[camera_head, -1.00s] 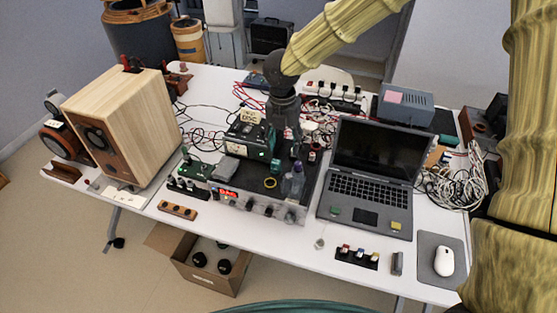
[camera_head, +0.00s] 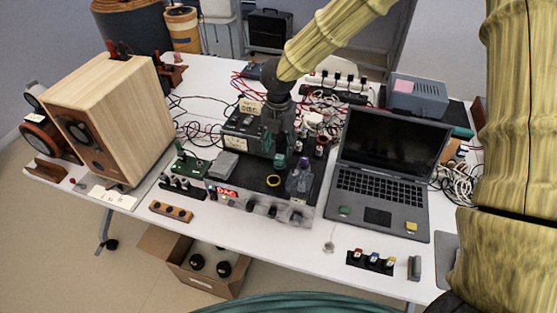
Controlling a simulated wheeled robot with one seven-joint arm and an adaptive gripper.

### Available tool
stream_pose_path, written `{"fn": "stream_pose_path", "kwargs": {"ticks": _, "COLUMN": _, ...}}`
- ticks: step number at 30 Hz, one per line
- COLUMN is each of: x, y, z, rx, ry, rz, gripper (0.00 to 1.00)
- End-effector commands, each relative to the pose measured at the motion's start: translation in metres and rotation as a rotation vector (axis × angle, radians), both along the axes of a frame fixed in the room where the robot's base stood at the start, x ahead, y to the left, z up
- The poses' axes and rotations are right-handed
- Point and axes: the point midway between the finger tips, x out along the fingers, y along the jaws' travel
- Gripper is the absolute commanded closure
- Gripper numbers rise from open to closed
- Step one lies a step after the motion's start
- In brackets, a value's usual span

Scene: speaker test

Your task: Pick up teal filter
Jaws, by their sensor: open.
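I cannot tell for sure which thing is the teal filter. A small flat green piece (camera_head: 344,211) lies on the left palm rest of the open laptop (camera_head: 378,178). A teal item (camera_head: 462,132) also shows at the back right of the table, behind the laptop. My gripper (camera_head: 281,136) is open and points down over the middle of the table, just beside the black meter box (camera_head: 243,136).
A wooden speaker (camera_head: 130,110) stands at left. A bench amplifier (camera_head: 262,200) with a clear bottle (camera_head: 300,178) on it sits below my gripper. Cables and a power strip (camera_head: 337,90) lie behind. The front strip of the white table (camera_head: 270,242) is mostly clear.

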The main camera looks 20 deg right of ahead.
Motion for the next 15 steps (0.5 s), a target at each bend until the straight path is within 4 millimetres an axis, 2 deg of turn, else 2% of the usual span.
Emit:
{"fn": "stream_pose_path", "kwargs": {"ticks": 3, "x": 0.000, "y": -0.001, "z": -0.012, "rx": -0.002, "ry": 0.001, "rz": -0.001, "gripper": 0.48}}
{"fn": "stream_pose_path", "kwargs": {"ticks": 11, "x": 0.001, "y": 0.001, "z": -0.023, "rx": -0.001, "ry": 0.001, "rz": 0.001, "gripper": 0.48}}
{"fn": "stream_pose_path", "kwargs": {"ticks": 15, "x": 0.004, "y": 0.001, "z": -0.037, "rx": -0.003, "ry": 0.003, "rz": 0.003, "gripper": 0.48}}
